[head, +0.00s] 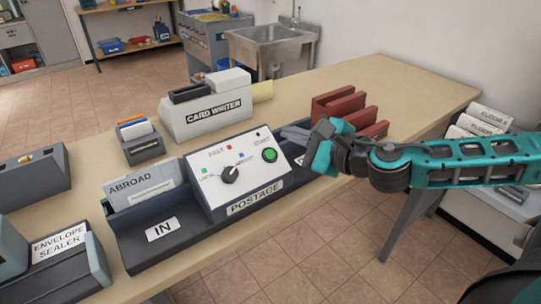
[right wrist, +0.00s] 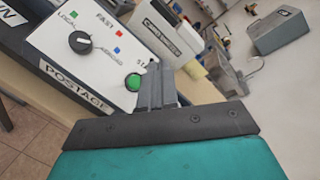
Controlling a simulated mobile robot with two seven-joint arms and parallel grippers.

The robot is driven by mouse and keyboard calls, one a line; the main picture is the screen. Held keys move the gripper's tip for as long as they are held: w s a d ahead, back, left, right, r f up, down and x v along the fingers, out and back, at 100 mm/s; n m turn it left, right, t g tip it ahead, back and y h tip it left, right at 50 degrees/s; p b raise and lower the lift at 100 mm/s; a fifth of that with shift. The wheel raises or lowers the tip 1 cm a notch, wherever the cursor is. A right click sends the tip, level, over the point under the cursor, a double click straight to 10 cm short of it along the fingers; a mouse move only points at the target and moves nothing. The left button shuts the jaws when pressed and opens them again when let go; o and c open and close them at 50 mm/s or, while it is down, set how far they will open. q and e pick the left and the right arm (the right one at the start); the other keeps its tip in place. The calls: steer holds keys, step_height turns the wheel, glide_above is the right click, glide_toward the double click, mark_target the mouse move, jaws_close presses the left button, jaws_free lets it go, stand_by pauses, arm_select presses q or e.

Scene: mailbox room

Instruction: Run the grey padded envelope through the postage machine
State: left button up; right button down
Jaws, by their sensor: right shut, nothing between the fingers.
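The grey padded envelope (head: 140,188), marked ABROAD with a white label, appears to stand at the back of the IN tray (head: 185,245) of the postage machine (head: 213,205). The machine's sloped panel has a black dial (head: 230,174) among LOCAL, FAST and ABROAD marks, and a green button (head: 270,155). The dial also shows in the right wrist view (right wrist: 80,42); its exact setting is hard to read. My right gripper (head: 288,131) is shut and empty, its fingertips beside the panel's right edge, near the green button (right wrist: 133,82). Contact cannot be told. My left gripper is out of view.
The card writer (head: 205,105) and a small card holder (head: 142,143) stand behind the machine. The envelope sealer (head: 60,255) is at the left. A red rack (head: 340,100) stands behind my right gripper. The far right of the table is clear.

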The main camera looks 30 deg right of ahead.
mark_target(270, 155)
steer(key=w+f+b, duration=0.2)
steer(key=f, duration=0.1)
steer(key=w+f+b, duration=0.1)
steer(key=f, duration=0.1)
steer(key=shift+w+a+f+b, duration=0.15)
steer(key=shift+w+f+b, duration=0.1)
steer(key=shift+w+b, duration=0.1)
steer(key=shift+w+f, duration=0.4)
steer(key=shift+f, duration=0.2)
steer(key=shift+a, duration=0.1)
stand_by(1.1)
steer(key=shift+w+f, duration=0.25)
steer(key=shift+f, duration=0.1)
